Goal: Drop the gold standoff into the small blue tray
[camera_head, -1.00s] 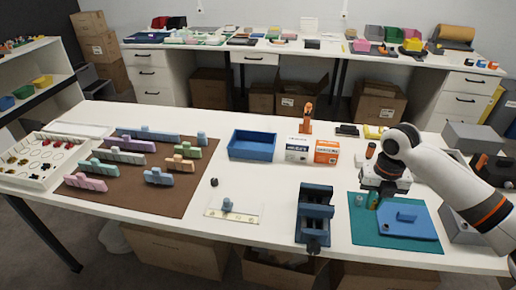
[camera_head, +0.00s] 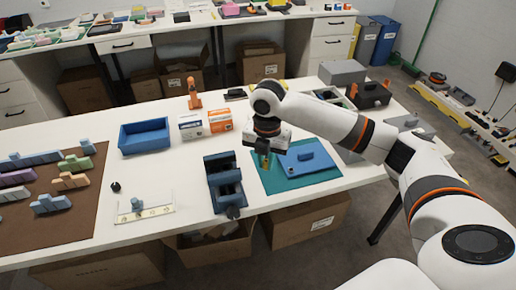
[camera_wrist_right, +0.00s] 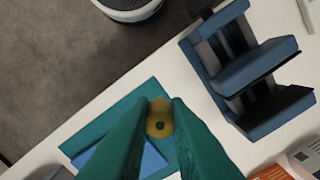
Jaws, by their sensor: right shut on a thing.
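In the head view my right gripper (camera_head: 264,152) points down over the left part of the teal mat (camera_head: 272,181), shut on the standoff (camera_head: 265,161). I cannot tell whether the standoff touches the mat. The small blue tray (camera_head: 146,148) stands on the table to the left of the gripper, with open top and no visible contents. My left gripper is not in view.
A blue vise-like block (camera_head: 224,190) stands between the mat and the tray's side. White and orange boxes (camera_head: 220,121) stand right of the tray. A blue plate (camera_head: 308,160) lies on the mat. An orange-handled tool (camera_head: 194,95) stands behind. Table in front of the tray is partly clear.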

